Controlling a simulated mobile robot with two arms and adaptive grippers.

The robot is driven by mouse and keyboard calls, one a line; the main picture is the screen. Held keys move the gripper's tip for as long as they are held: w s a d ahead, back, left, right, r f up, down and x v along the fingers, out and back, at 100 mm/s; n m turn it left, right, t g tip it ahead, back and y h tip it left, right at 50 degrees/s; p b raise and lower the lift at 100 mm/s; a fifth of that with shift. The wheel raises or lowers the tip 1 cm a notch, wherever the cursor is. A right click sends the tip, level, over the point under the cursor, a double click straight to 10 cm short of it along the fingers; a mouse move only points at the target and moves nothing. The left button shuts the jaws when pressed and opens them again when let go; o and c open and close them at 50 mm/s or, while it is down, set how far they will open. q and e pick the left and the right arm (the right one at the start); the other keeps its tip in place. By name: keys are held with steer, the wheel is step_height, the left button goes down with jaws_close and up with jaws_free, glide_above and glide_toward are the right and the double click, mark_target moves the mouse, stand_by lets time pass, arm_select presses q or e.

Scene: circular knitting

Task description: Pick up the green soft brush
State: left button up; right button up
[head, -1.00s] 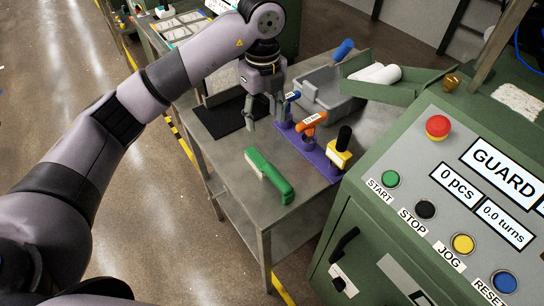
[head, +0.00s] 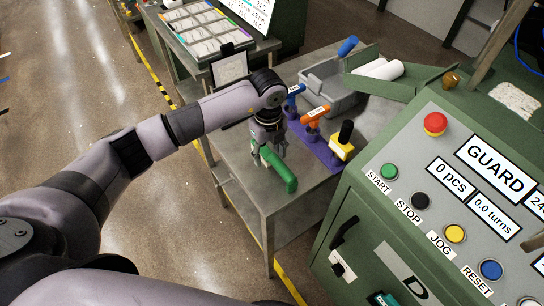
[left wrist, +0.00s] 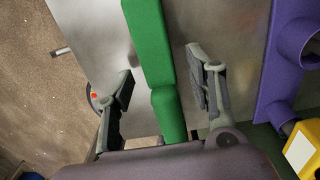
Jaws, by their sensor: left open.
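The green soft brush (head: 281,172) lies on the grey metal table (head: 262,199), near its front edge. In the left wrist view the brush (left wrist: 152,60) runs lengthwise between the fingers. My left gripper (head: 268,152) is above the far end of the brush, pointing down. In the left wrist view its two fingers (left wrist: 160,85) stand apart, one on each side of the brush, with visible gaps. I cannot tell how far above the table the fingertips are. My right gripper is not in view.
A purple holder (head: 322,151) beside the brush carries blue and orange-handled tools and a yellow block with a black handle (head: 342,143). A grey bin (head: 333,92) stands behind. The green machine panel (head: 440,185) bounds the right side. Bare table lies before the brush.

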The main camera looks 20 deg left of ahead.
arm_select(q)
steer(key=shift+f, duration=0.6)
steer(key=shift+c, duration=0.6)
jaws_close()
